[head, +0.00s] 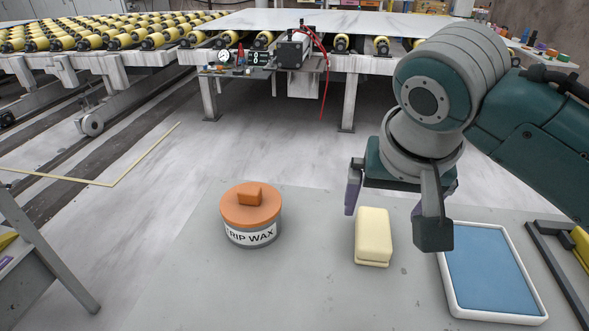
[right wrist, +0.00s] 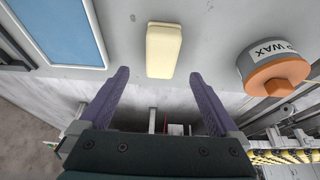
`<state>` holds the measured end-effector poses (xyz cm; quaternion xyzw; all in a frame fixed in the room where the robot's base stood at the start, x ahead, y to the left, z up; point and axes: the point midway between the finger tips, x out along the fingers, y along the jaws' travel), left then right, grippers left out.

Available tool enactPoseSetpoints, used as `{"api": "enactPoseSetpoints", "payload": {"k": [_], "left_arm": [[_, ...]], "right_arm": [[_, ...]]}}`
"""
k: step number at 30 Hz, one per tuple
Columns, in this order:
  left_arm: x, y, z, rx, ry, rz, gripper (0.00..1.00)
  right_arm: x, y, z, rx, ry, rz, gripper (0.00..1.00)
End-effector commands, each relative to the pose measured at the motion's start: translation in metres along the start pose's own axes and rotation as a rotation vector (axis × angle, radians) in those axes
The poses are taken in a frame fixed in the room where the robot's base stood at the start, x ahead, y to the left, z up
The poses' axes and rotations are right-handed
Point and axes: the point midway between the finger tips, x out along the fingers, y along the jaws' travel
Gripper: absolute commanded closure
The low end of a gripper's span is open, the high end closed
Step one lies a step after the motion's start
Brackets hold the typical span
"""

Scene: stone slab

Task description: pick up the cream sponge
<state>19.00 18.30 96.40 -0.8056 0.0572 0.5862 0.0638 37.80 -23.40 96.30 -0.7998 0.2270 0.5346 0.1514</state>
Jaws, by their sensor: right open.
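The cream sponge (head: 373,237) is a pale rounded block lying on the grey slab surface, right of the wax tin in the head view. It also shows in the right wrist view (right wrist: 163,50), ahead of the fingertips and centred between them. My right gripper (head: 392,222) is open and empty, above the slab by the sponge; its fingers show spread in the right wrist view (right wrist: 164,80). I see no contact between the fingers and the sponge. My left gripper is not in view.
A wax tin (head: 251,222) with an orange lid stands left of the sponge. A white-rimmed tray (head: 541,303) with a blue inside lies to the right, close to my right gripper. A dark frame (head: 557,270) is at the far right. The slab's front middle is clear.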

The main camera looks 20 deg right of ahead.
Motion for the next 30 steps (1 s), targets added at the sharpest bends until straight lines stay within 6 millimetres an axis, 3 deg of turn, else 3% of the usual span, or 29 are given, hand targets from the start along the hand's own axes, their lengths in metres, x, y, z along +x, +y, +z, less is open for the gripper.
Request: {"api": "enactPoseSetpoints", "payload": {"k": [15,30], "left_arm": [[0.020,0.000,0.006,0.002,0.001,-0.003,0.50],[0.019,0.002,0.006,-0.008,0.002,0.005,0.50]], "right_arm": [[0.067,-0.002,0.003,-0.003,0.000,-0.001,0.03],[0.070,-0.002,0.003,-0.003,0.000,-0.002,0.03]]}}
